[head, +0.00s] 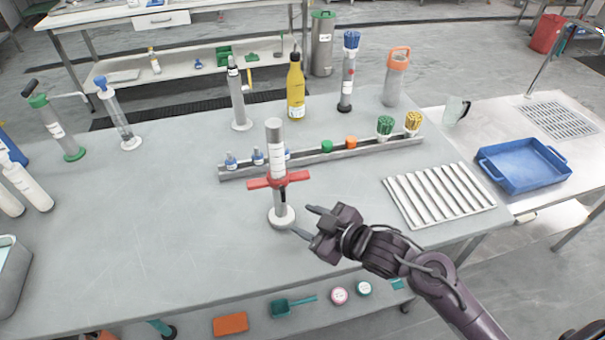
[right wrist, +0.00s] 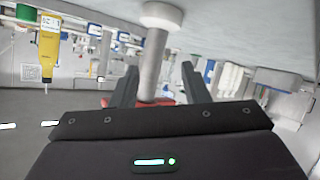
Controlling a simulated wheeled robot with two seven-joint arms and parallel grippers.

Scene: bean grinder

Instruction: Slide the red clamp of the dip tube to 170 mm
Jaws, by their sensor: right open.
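The dip tube (head: 275,140) stands upright on a round white base (head: 282,217) near the middle of the table. Its red clamp (head: 265,183) is a crossbar around the tube at about mid-height. The scale marks are too small to read. My right gripper (head: 302,221) is open, low and just right of the tube by its base. In the right wrist view, which is upside down, the tube (right wrist: 152,72) shows between the open fingers (right wrist: 160,84). The red clamp (right wrist: 178,103) shows partly there, mostly hidden by the gripper body. My left gripper is not in view.
A grey rail (head: 310,158) with small bottles and caps runs behind the tube. A ribbed white tray (head: 440,195) lies right of my gripper. A yellow bottle (head: 296,88) and a grey cylinder (head: 237,95) stand farther back. The table left of the tube is clear.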

